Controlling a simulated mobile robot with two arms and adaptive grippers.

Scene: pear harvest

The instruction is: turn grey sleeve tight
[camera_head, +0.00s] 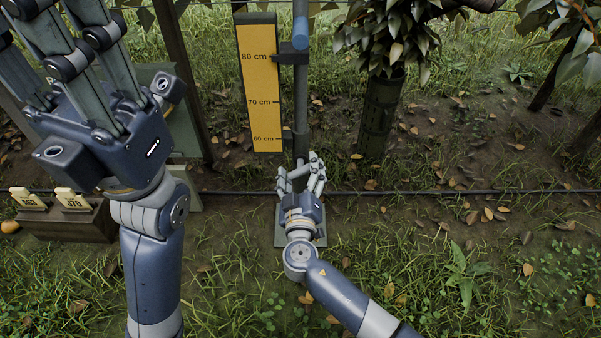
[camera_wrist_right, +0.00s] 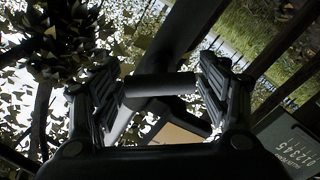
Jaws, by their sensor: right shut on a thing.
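A grey upright pole (camera_head: 301,105) stands beside a yellow height board (camera_head: 260,100) marked in cm. My right gripper (camera_head: 304,172) is shut around the lower part of this pole, below the board. In the right wrist view its two finger sides (camera_wrist_right: 163,88) stand on either side of a grey cylinder, which looks like the grey sleeve (camera_wrist_right: 160,85). In the head view the fingers mostly hide the sleeve. How tight it sits cannot be seen. My left gripper (camera_head: 75,40) is raised at upper left, fingers extended and apart, with some tips cut off. Nothing shows in it.
A wooden box (camera_head: 65,224) with number tags stands at left, near an orange fruit (camera_head: 10,227). A thin dark hose (camera_head: 450,191) crosses the ground. A leafy trunk (camera_head: 380,115) stands right of the pole. Grass in front is open.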

